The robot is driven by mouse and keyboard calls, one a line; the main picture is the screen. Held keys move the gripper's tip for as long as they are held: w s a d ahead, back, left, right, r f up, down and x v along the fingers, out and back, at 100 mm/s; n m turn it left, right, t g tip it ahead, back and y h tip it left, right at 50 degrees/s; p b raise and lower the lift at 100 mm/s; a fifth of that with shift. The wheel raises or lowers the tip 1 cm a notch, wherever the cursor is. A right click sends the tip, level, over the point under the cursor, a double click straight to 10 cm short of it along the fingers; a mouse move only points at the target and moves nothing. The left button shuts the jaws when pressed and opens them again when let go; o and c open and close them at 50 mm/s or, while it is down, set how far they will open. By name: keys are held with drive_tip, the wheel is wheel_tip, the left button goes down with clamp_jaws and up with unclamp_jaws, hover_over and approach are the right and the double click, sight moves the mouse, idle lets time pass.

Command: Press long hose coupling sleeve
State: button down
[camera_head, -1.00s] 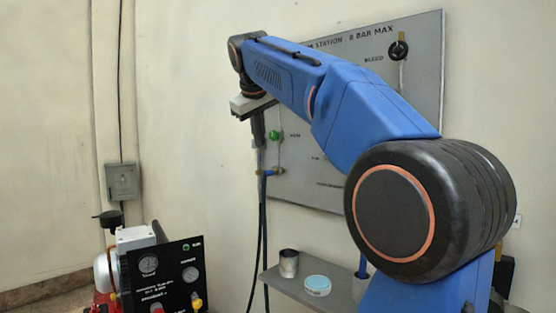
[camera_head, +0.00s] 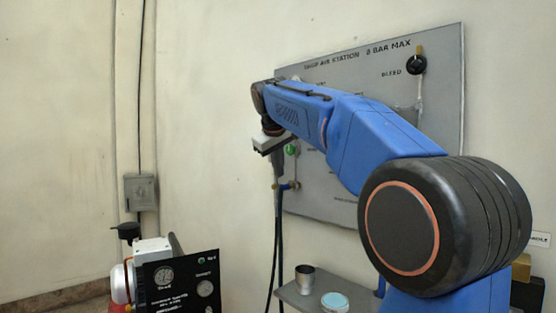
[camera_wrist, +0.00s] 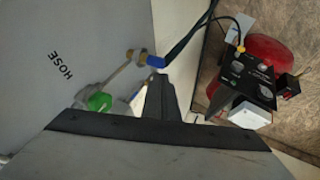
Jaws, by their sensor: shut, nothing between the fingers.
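The blue hose coupling (camera_wrist: 155,61) sits on a brass fitting (camera_wrist: 137,55) at the grey panel, with a dark hose (camera_wrist: 190,35) running from it. In the head view the blue coupling (camera_head: 284,187) is small, low on the panel's left edge. My gripper (camera_wrist: 163,82) is shut and empty, its fingertips near the coupling. In the wrist view a small gap shows between the fingertips and the coupling; I cannot tell the depth. In the head view my gripper (camera_head: 277,170) points down beside the fitting. The sleeve's detail is too small to make out.
A green knob (camera_wrist: 98,101) is on the panel (camera_wrist: 95,35) beside the fingers. The hose (camera_head: 275,250) hangs down past a shelf (camera_head: 300,297) with a metal cup (camera_head: 305,275) and a light-blue-topped tin (camera_head: 334,301). A compressor with a black gauge panel (camera_head: 180,282) stands at lower left.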

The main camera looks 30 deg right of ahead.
sight(288, 186)
drive_tip(key=d, duration=0.1)
drive_tip(key=w+d+f, duration=0.2)
drive_tip(key=shift+d, duration=0.25)
drive_tip(key=shift+w+d, duration=0.15)
drive_tip(key=shift+d, duration=0.5)
